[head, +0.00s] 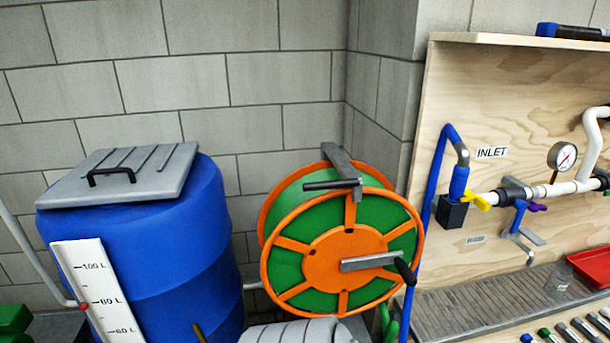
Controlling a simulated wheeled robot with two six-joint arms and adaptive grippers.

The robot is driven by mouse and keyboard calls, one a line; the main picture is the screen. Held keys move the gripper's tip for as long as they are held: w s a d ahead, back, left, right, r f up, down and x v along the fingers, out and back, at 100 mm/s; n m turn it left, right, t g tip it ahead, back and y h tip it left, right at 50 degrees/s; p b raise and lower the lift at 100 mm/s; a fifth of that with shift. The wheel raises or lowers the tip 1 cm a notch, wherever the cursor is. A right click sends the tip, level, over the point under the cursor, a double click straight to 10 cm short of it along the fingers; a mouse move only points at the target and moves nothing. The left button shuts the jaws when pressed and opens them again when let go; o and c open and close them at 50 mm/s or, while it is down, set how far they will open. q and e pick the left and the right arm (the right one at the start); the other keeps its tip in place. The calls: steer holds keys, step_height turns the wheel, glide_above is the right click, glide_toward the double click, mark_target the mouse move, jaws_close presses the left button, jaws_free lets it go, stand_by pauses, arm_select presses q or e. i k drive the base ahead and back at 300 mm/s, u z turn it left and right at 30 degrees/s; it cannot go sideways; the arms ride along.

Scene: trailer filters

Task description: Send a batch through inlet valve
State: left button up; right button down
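The INLET label (492,153) is on the plywood panel at the right. Below it, a blue hose with a grey elbow comes down to a blue fitting (459,183) on a black block (451,212). A yellow valve handle (480,202) sticks out beside the fitting, at the start of a white pipe (485,195). A second branch below the pipe has a purple handle (537,207) and a grey spout. A round gauge (562,156) stands above the pipe. Neither of my grippers is in view.
A blue barrel (150,260) with a grey lid (125,175) and a litre scale (95,290) stands at the left. An orange and green hose reel (342,250) stands in the middle. A red tray (592,266) and a ribbed grey tray (490,300) lie below the panel.

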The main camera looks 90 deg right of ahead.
mark_target(520, 205)
steer(key=k, duration=0.25)
steer(key=z, duration=3.9)
steer(key=k, duration=1)
steer(key=z, duration=1.65)
steer(key=i, duration=0.85)
steer(key=z, duration=0.35)
steer(key=i, duration=1)
steer(key=u, duration=1.15)
steer(key=i, duration=0.6)
steer(key=u, duration=0.7)
